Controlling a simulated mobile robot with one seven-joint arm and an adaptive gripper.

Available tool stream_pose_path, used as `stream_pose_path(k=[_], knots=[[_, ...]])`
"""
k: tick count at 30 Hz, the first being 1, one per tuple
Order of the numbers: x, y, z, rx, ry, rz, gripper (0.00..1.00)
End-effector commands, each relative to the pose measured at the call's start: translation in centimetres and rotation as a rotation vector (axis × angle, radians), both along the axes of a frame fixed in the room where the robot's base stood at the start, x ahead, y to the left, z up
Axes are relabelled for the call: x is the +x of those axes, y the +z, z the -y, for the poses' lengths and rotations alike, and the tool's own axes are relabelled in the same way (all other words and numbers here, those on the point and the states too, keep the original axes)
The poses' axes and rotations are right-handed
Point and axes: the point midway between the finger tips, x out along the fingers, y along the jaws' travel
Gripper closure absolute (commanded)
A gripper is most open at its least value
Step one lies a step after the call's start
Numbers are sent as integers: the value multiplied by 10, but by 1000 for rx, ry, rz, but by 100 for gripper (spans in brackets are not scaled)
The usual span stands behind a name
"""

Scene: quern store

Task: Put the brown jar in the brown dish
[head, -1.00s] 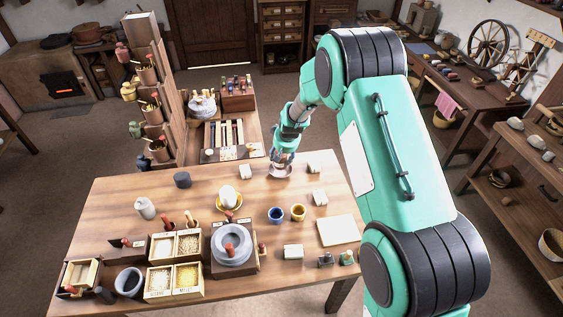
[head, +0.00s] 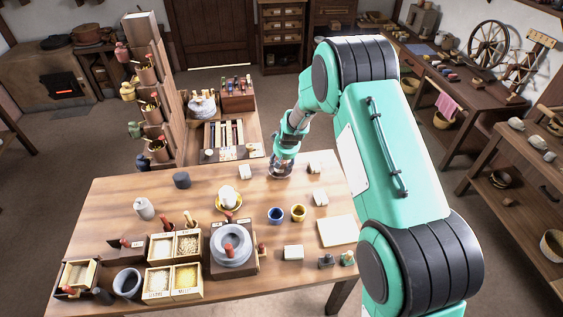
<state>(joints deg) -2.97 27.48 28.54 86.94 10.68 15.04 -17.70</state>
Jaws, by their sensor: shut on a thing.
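My gripper (head: 281,169) is low over the far right part of the wooden table, fingers pointing down. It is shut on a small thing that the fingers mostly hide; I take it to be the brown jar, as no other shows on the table. A pinkish-brown dish (head: 271,172) is directly below and behind the gripper, mostly covered by it. I cannot tell whether the held jar touches the dish.

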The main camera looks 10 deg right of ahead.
Motion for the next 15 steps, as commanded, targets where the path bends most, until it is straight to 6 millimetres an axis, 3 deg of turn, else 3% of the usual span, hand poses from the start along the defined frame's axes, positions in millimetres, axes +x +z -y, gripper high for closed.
stream_pose_path(k=[2,3,5,15], knots=[[1,-2,0,0,0,1,86],[0,-2,0,0,0,0,41],[0,-2,0,0,0,0,29],[0,-2,0,0,0,0,27]])
